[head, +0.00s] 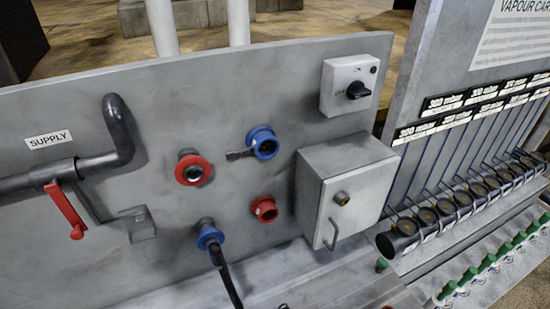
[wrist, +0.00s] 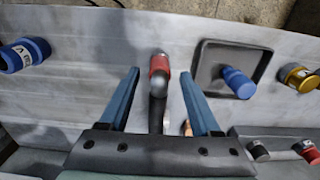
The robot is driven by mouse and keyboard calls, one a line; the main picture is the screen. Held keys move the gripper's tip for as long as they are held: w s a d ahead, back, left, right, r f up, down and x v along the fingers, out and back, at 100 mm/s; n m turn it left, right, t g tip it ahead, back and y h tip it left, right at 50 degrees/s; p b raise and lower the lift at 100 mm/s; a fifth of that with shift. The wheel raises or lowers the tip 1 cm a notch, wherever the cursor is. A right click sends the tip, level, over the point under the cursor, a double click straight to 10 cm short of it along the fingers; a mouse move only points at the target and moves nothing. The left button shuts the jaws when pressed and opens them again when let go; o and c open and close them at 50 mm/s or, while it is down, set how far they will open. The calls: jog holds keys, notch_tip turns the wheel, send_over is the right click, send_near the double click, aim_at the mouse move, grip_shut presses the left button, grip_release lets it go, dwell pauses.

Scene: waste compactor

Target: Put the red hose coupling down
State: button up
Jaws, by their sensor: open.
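The red hose coupling (wrist: 159,65) shows in the middle of the wrist view, with a grey rounded part and a dark hose (wrist: 157,112) below it. It is over or on a grey surface; I cannot tell whether it touches. My gripper (wrist: 160,78) is open, with its two blue fingers on either side of the coupling and a visible gap to each. The fingers are empty. My gripper does not show in the head view. There, a red socket (head: 265,209) and a red-ringed fitting (head: 192,170) are on the grey panel.
In the wrist view, a blue coupling (wrist: 22,56) lies left, a dark square tray (wrist: 210,66) right, and a yellow coupling (wrist: 297,77) beyond. In the head view, a blue coupling with a hose (head: 209,237), a metal box (head: 345,190) and a red lever (head: 65,211) stick out from the panel.

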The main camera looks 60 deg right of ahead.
notch_tip(320, 180, up, 10)
jog(key=shift+f, duration=0.1)
jog(key=w+d+r+n+t+h, duration=0.15)
jog(key=w+r+t+h, duration=0.25)
jog(key=w+r+t, duration=1.05)
jog(key=w+a+r+n, duration=0.1)
jog(key=w+a+r, duration=0.3)
jog(key=r, duration=0.6)
jog(key=w+a+r+n, duration=0.1)
jog(key=w+r, duration=0.6)
jog(key=r, duration=0.2)
jog(key=s+a+r+n+t, duration=0.1)
jog(key=a+r+t, duration=0.25)
jog(key=r, duration=0.45)
jog(key=a+r+t, duration=0.3)
jog(key=a+r, duration=0.1)
jog(key=r, duration=0.4)
jog(key=s+a+r+n+t+y, duration=0.1)
jog(key=s+a+r+t, duration=0.2)
jog(key=s+r, duration=0.2)
jog(key=s+a+r+t+y, duration=0.2)
jog(key=s+a+r+t, duration=0.1)
jog(key=r, duration=0.7)
jog(key=shift+s+a+r+n+y, duration=0.15)
jog(key=shift+s+a+n+y, duration=0.25)
jog(key=shift+s, duration=0.55)
